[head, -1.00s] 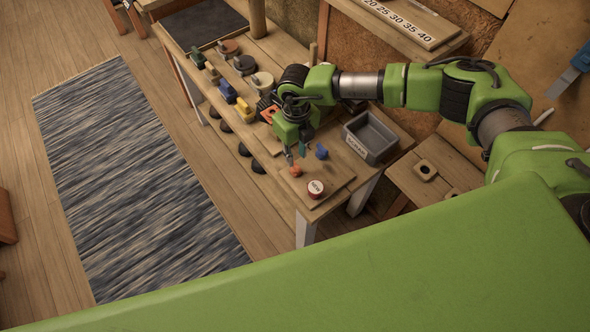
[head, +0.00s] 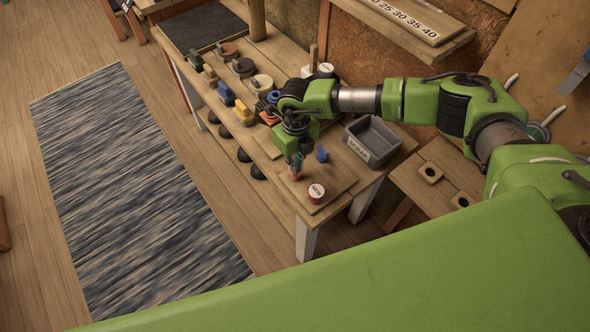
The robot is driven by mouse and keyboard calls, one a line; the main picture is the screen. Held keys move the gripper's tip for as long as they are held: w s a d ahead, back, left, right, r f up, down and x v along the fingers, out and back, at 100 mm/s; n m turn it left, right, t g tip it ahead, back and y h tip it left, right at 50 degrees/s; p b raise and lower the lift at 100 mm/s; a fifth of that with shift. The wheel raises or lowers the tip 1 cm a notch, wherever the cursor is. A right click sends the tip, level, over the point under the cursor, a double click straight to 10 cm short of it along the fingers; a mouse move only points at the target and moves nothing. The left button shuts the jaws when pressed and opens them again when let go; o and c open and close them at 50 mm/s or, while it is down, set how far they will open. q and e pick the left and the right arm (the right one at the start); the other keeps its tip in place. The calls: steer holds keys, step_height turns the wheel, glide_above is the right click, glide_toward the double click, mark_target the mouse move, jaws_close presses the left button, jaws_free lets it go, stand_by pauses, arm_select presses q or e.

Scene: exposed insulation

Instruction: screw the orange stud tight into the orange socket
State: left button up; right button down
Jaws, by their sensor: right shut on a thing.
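My right gripper (head: 296,170) points down over the wooden board at the near end of the workbench. Its fingers are shut on a small orange piece (head: 296,178), which I take for the orange stud. The fingers cover most of it, so I cannot tell stud from socket there or how deep the stud sits. Another orange piece (head: 267,118) lies farther back on the bench, partly behind dark parts. My left gripper is not in view.
A blue piece (head: 322,154) and a grey scrap bin (head: 373,138) are to the right. Several coloured parts line the bench's left side, including a yellow block (head: 244,114).

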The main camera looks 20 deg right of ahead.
steer(key=shift+r+p, duration=0.4)
steer(key=shift+r, duration=0.3)
stand_by(0.3)
steer(key=shift+r+p, duration=0.7)
steer(key=shift+r, duration=0.35)
steer(key=shift+r+p, duration=0.35)
steer(key=shift+r, duration=0.05)
steer(key=w+a+r, duration=0.1)
steer(key=w+r, duration=0.5)
steer(key=r, duration=0.3)
steer(key=w+a+r, duration=0.2)
steer(key=w+r, duration=0.4)
steer(key=r, duration=0.2)
steer(key=shift+w+r, duration=0.2)
steer(key=shift+r, duration=0.15)
steer(key=shift+f, duration=0.2)
steer(key=shift+f+b, duration=1.8)
steer(key=shift+f, duration=0.95)
